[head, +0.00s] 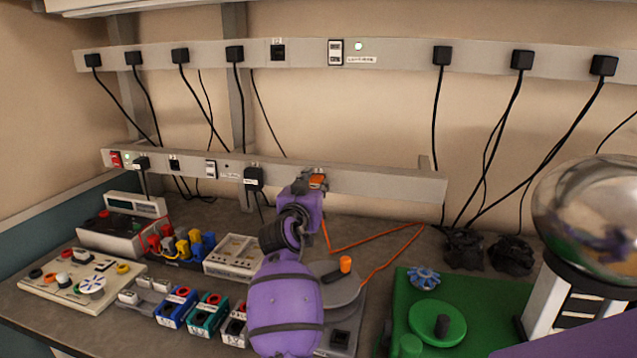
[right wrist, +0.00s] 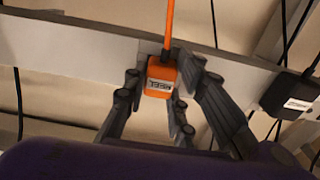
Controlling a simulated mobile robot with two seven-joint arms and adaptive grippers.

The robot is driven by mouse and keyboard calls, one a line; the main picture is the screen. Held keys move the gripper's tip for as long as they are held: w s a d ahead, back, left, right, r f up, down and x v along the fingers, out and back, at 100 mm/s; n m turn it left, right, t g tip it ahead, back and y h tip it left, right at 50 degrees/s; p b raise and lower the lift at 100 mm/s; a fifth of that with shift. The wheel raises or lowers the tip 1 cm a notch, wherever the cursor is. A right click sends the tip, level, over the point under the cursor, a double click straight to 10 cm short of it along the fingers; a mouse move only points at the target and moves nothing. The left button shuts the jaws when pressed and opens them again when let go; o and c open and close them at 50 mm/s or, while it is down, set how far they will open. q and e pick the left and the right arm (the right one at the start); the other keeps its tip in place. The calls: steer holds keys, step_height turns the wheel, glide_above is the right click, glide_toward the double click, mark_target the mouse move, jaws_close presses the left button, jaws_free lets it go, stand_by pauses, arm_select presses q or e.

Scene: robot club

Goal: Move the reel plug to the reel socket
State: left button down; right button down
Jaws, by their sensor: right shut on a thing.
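The reel plug (head: 317,181) is a small orange block on an orange cable. My right gripper (head: 308,183) is shut on it, in front of the lower grey rail (head: 385,185). In the right wrist view the plug (right wrist: 161,78) sits between the dark fingers (right wrist: 160,95), its REEL label upside down, with the rail behind it. I cannot tell whether it touches the rail. The cable runs down to the grey reel (head: 330,288) with an orange knob. No socket clearly marked for the reel is readable; my gripper hides part of the rail. My left gripper is not in view.
A black plug (head: 254,178) sits on the lower rail just left of my gripper. The upper rail (head: 400,56) carries several black plugs with hanging cables. Boxes and instruments crowd the bench's left; a green board (head: 480,300) and a shiny dome (head: 590,215) stand at right.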

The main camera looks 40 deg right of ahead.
mark_target(315, 186)
steer(key=c, duration=2.2)
jaws_free()
jaws_close()
steer(key=shift+s+a, duration=0.2)
steer(key=shift+a, duration=0.05)
steer(key=shift+s+a, duration=0.2)
steer(key=shift+a, duration=0.05)
steer(key=shift+s+a, duration=0.4)
steer(key=shift+v, duration=1.65)
